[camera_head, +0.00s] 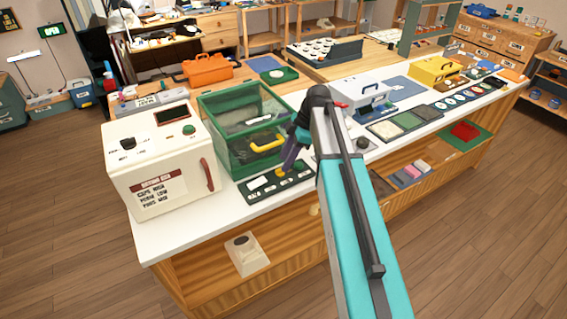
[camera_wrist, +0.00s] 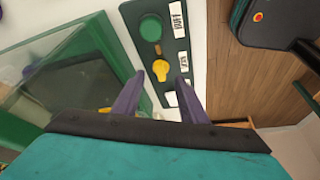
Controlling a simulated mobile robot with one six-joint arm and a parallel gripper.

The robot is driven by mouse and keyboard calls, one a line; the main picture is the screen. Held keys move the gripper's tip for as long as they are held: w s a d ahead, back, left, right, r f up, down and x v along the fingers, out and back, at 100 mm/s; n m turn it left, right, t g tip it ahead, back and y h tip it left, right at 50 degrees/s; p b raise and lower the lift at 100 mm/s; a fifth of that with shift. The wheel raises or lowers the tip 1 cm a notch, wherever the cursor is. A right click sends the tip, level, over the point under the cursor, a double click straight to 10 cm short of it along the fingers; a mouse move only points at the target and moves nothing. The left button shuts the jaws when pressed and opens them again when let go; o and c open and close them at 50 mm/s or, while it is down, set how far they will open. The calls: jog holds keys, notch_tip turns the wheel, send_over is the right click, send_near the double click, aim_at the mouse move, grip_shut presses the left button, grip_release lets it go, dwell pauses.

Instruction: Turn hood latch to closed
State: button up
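The green hood (camera_head: 215,125) is a box with clear panes on the white counter. A dark green control panel (camera_head: 262,197) lies at its front; it also shows in the wrist view (camera_wrist: 133,14). In the wrist view the panel carries a yellow knob (camera_wrist: 161,69) with a pointer, and a round green knob (camera_wrist: 151,27). White labels sit beside them, too blurred to read surely. My gripper (camera_wrist: 160,76) is open, its two purple fingers apart, with the yellow knob just beyond and between the tips. Contact cannot be told. In the head view my gripper (camera_head: 288,165) is over the panel.
A cream cabinet (camera_head: 150,160) with a red handle stands left of the hood. A white box (camera_head: 360,95) and a tray of coloured pads (camera_head: 405,122) sit to the right. The counter's front edge (camera_head: 215,232) is close to the panel. A yellow handle (camera_head: 268,145) shows at the hood.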

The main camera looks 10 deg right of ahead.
aim_at(280, 171)
jog(key=shift+x, duration=1.5)
jog(key=shift+c, duration=0.5)
